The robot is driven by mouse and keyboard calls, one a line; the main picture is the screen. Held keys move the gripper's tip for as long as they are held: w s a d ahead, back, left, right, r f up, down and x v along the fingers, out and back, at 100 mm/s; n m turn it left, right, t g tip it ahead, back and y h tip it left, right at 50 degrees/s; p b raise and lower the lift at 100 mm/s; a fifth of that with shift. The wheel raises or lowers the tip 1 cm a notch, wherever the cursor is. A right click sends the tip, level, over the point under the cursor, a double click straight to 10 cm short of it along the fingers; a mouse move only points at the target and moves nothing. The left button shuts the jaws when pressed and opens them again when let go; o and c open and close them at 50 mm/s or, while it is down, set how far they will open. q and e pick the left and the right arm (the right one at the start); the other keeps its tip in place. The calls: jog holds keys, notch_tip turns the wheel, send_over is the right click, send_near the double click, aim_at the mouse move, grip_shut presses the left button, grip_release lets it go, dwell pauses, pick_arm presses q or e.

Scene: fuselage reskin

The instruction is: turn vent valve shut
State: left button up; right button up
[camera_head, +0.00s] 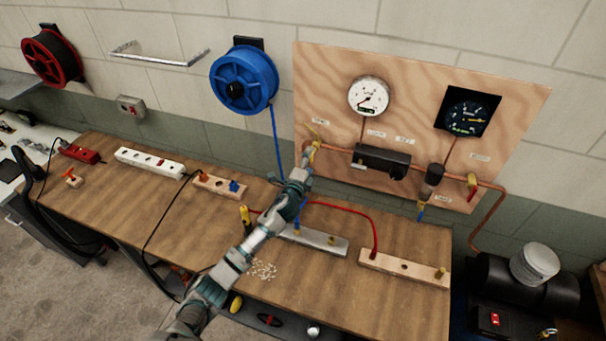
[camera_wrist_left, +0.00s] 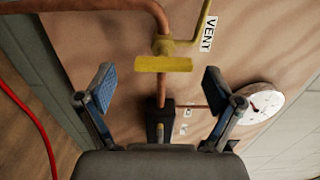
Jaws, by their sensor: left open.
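The vent valve has a yellow lever handle (camera_wrist_left: 164,64) on a copper pipe, beside a VENT label (camera_wrist_left: 208,33) in the left wrist view. In the head view the yellow valve (camera_head: 313,145) sits at the left end of the pipe on the plywood panel. My left gripper (camera_head: 305,161) is at the valve and partly covers it. In the left wrist view the open fingers (camera_wrist_left: 158,74) stand on either side of the handle, with a gap on both sides. The handle lies crosswise between them. My right gripper is in neither view.
The plywood panel (camera_head: 420,75) carries a white gauge (camera_head: 369,96), a dark gauge (camera_head: 467,112), a black regulator (camera_head: 381,161) and a red-handled valve (camera_head: 472,182). A blue hose reel (camera_head: 244,80) hangs left of it. Power strips and a red hose (camera_head: 372,224) lie on the wooden bench (camera_head: 330,290).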

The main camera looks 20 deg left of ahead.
pick_arm(q)
jog(key=s, duration=0.8)
jog(key=shift+s+a, duration=0.2)
jog(key=shift+s, duration=0.2)
jog(key=shift+f, duration=0.1)
